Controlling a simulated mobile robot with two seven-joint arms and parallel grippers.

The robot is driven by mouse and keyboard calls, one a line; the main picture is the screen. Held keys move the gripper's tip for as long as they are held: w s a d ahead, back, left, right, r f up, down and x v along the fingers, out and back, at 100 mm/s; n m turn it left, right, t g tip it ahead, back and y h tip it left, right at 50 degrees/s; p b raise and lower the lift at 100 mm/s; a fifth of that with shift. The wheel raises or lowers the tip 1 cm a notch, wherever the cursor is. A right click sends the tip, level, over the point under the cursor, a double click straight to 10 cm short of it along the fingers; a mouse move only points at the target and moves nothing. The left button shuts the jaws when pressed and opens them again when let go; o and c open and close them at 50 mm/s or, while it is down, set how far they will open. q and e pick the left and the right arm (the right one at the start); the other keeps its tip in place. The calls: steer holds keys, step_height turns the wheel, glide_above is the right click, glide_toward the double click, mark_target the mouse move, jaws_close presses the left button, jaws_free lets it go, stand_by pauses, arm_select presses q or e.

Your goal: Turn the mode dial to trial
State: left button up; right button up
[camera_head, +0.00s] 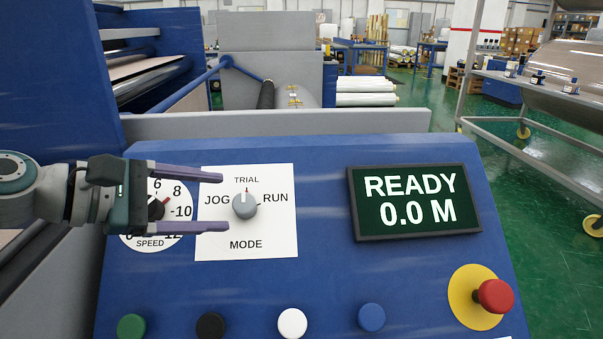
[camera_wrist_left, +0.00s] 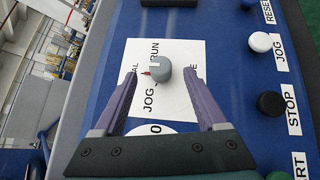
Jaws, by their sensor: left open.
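The mode dial (camera_head: 245,206) is a grey round knob on a white plate (camera_head: 275,238) marked JOG, TRIAL and RUN. The dial also shows in the left wrist view (camera_wrist_left: 160,71), between the finger ends. My left gripper (camera_head: 225,202) is open and comes in from the left, one purple finger above and one below the dial's level. The fingertips appear just short of the dial, and I see no grip on it. My right gripper is not in view.
The speed dial (camera_head: 156,208) is partly hidden behind my left gripper. A screen (camera_head: 414,201) reads READY 0.0 M. Several push buttons line the panel's lower edge, including a white one (camera_head: 292,323). A red emergency knob (camera_head: 494,296) stands out at lower right.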

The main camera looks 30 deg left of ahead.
arm_select(q)
steer(key=shift+v, duration=1.8)
